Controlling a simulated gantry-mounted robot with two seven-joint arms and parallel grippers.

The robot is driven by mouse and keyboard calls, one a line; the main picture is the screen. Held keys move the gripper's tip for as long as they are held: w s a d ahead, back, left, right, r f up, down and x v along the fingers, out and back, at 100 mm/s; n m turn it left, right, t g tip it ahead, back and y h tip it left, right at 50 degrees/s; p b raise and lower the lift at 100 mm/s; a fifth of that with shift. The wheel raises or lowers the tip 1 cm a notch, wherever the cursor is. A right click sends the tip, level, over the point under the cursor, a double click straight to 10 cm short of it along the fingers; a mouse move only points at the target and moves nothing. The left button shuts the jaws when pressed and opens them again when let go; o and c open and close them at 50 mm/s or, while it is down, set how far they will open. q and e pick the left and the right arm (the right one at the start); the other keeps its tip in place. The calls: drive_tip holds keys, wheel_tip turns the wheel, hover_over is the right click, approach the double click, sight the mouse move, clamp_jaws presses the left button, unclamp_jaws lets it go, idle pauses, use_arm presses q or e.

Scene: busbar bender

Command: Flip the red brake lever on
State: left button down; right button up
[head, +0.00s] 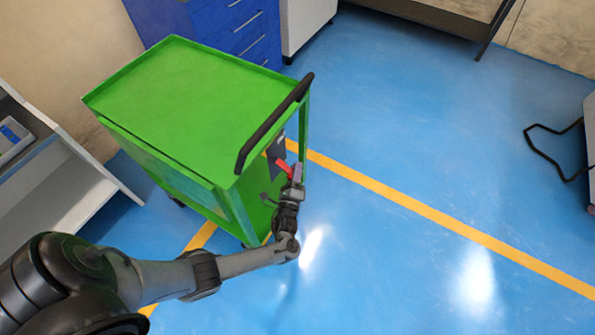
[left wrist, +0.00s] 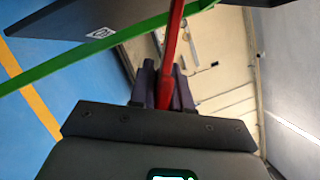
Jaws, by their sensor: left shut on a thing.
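The red brake lever (head: 284,167) sticks out from a dark mount (head: 276,148) on the end of the green cart (head: 180,105), below its black push handle. My left gripper (head: 297,173) is at the lever, under the handle. In the left wrist view the red lever (left wrist: 172,50) runs down between the two dark fingers (left wrist: 164,88), and the gripper is shut on it. The lever's tip is hidden between the fingers. My right gripper is not in view.
The black push handle (head: 272,125) juts out just above my left gripper. Blue drawers (head: 235,30) stand behind the cart. A grey bench (head: 60,190) stands at the left. The blue floor (head: 400,130) to the right of the cart is clear, crossed by a yellow line (head: 420,208).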

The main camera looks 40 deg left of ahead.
use_arm(q)
drive_tip(key=shift+a+f+m, duration=0.15)
drive_tip(key=shift+f+m, duration=0.15)
drive_tip(key=shift+m, duration=0.2)
drive_tip(key=shift+s+t, duration=0.1)
drive_tip(key=shift+t, duration=0.2)
drive_tip(key=c, duration=1.2)
unclamp_jaws()
drive_tip(key=shift+o, duration=0.2)
drive_tip(key=shift+s, duration=0.1)
drive_tip(key=p+v, duration=0.1)
drive_tip(key=v, duration=0.9)
drive_tip(key=shift+s, duration=0.25)
drive_tip(key=shift+f, duration=0.1)
